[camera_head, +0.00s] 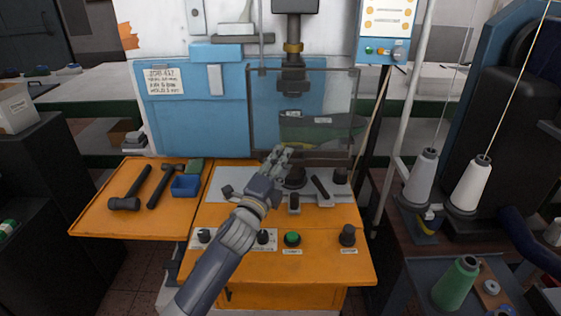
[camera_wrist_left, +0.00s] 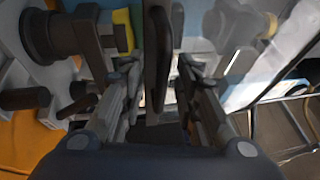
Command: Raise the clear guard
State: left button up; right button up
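The clear guard (camera_head: 268,120) is a see-through panel with a thin dark frame, hanging upright at the front of the blue and white machine. A dark green piece shows behind it. My left gripper (camera_head: 277,157) is at the guard's lower edge, left of its middle. In the left wrist view, a dark bar (camera_wrist_left: 157,65) stands between the two fingers of my left gripper (camera_wrist_left: 158,80), with small gaps on both sides. It looks like the guard's lower edge or handle; I cannot tell which. The fingers are apart. My right gripper is not in view.
The orange table (camera_head: 330,260) carries dark knobs and a green button (camera_head: 292,239) below my arm. Hammers (camera_head: 124,202) and a blue tray (camera_head: 186,186) lie on the left. Thread cones (camera_head: 469,186) and a white pole (camera_head: 408,100) stand on the right.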

aim_at(288, 80)
pick_arm(q)
grip_shut()
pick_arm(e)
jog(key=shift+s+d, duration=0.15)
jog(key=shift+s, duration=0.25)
pick_arm(q)
jog(key=shift+r, duration=0.15)
